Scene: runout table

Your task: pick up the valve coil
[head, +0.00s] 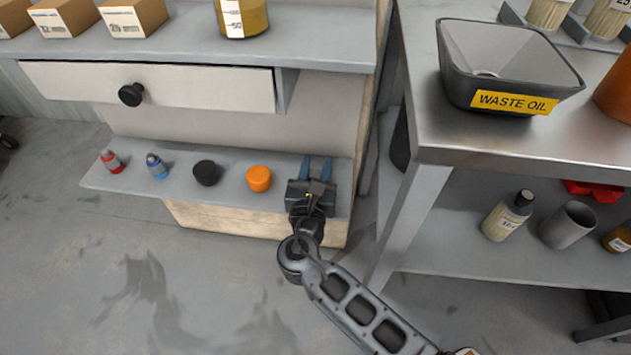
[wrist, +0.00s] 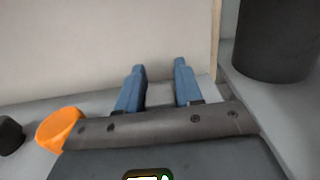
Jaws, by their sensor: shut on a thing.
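My gripper (head: 316,160) is over the right end of the low grey shelf (head: 228,180), its two blue fingers pointing toward the back panel. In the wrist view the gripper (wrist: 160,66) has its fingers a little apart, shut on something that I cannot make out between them. I cannot pick out the valve coil for certain in either view; the gripper body hides part of the shelf.
An orange cap (head: 259,178) stands just left of my gripper. A black knob-like piece (head: 207,172), a blue bottle (head: 156,166) and a red bottle (head: 111,161) stand further left. A metal table (head: 440,130) is close on the right.

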